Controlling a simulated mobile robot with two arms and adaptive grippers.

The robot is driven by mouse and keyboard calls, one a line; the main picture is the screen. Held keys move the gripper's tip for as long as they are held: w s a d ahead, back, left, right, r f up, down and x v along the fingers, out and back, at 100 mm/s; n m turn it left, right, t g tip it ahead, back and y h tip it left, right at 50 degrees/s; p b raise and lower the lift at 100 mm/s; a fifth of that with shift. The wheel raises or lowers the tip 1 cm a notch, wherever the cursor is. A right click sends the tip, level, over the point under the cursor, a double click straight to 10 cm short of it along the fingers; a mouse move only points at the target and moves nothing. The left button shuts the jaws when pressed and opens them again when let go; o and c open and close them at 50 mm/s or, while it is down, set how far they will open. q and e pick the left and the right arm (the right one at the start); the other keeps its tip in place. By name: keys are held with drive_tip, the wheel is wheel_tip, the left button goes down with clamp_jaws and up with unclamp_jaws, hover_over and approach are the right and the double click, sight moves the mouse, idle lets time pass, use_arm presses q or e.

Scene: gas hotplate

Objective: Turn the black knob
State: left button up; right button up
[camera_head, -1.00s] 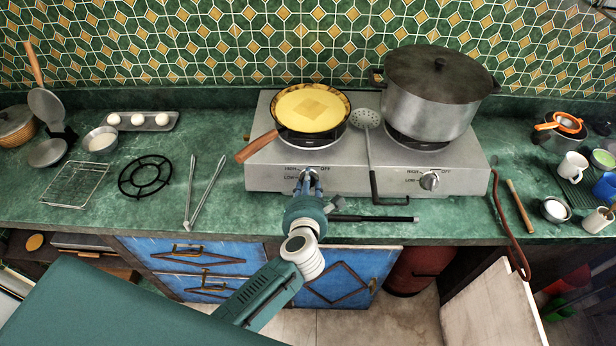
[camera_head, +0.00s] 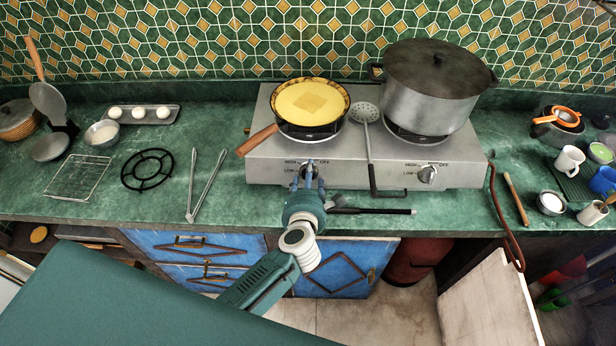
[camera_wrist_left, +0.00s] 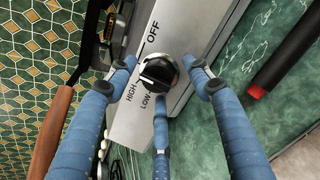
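The black knob (camera_wrist_left: 157,72) sits on the front panel of the gas hotplate (camera_wrist_left: 150,115), between the OFF, HIGH and LOW labels in the left wrist view. My left gripper (camera_wrist_left: 160,78) has its blue fingers spread around the knob, with gaps visible beside it. The gripper looks open. In the head view, my left gripper (camera_head: 309,180) is in front of the left burner's panel, and its fingers mostly hide the knob. My right gripper is not in view.
A yellow-filled pan (camera_head: 313,100) is on the left burner, its wooden handle jutting left. A large lidded pot (camera_head: 430,100) is on the right burner. A skimmer (camera_head: 366,112) hangs over the hotplate front. A black rod (camera_head: 375,211) and tongs (camera_head: 205,185) lie on the green counter.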

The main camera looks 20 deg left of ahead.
use_arm(q)
drive_tip(key=shift+r, duration=0.1)
drive_tip(key=shift+s, duration=0.1)
drive_tip(key=v, duration=1.1)
drive_tip(key=shift+s, duration=0.35)
drive_tip(key=shift+d+r, duration=0.1)
drive_tip(key=shift+r, duration=0.05)
